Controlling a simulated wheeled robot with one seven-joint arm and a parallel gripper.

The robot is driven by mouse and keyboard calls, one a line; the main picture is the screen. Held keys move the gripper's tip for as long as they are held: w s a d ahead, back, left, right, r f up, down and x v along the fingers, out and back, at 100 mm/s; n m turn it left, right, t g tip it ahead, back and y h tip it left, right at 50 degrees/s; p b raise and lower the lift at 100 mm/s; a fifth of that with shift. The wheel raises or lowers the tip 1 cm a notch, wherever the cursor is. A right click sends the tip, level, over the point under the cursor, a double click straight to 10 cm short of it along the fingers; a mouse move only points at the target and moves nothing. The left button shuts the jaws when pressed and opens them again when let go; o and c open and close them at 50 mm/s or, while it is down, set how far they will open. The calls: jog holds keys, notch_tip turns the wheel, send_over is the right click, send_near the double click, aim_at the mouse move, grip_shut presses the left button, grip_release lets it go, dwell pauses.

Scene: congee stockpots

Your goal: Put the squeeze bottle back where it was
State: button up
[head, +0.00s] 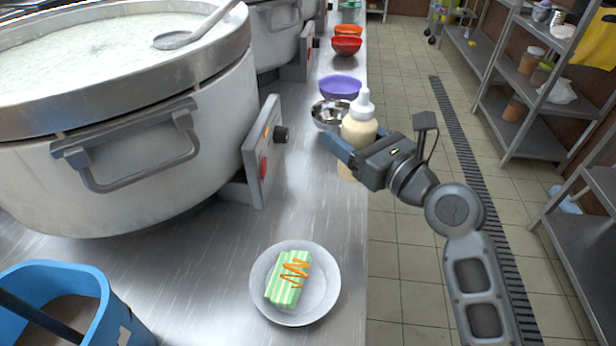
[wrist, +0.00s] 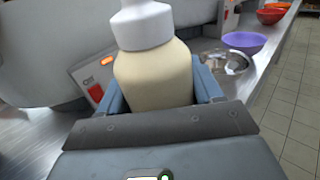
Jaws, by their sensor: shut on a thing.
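The squeeze bottle (head: 359,126) is cream-coloured with a white cap and nozzle. It is upright in my gripper (head: 341,150), near the right edge of the steel counter in the head view. In the wrist view the bottle (wrist: 152,72) stands between the two blue fingers of my gripper (wrist: 158,98), which are shut on it. I cannot tell for certain whether its base touches the counter. A white plate (head: 325,306) nearer the front holds a green striped block (head: 281,289) with an orange zigzag of sauce on top.
A large stockpot (head: 215,120) with a ladle (head: 185,38) fills the left. A steel bowl (head: 322,113), a purple bowl (head: 340,87) and red bowl (head: 346,46) line the counter behind the bottle. A blue bin (head: 100,285) is front left. Counter between plate and bottle is clear.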

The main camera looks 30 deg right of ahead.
jog(key=shift+w+a+f+b, duration=0.3)
jog(key=shift+w+a+f, duration=0.15)
jog(key=shift+a+f, duration=0.75)
jog(key=shift+w+a+f+b, duration=0.4)
jog(key=shift+a+f, duration=0.55)
jog(key=shift+f, duration=0.55)
jog(key=shift+w+a+f+b, duration=0.25)
jog(key=shift+w+a+f, duration=0.25)
jog(key=shift+a+f, duration=0.7)
jog(key=shift+d+f, duration=0.15)
jog(key=shift+f, duration=0.1)
jog(key=o, duration=0.8)
jog(key=shift+f, duration=0.1)
jog(key=shift+s, duration=0.15)
jog(key=s, duration=0.4)
jog(key=s+d+b, duration=0.1)
jog(key=s, duration=0.2)
jog(key=s+d, duration=0.1)
jog(key=s, duration=0.3)
jog(key=shift+s+r, duration=0.2)
jog(key=shift+s, duration=0.1)
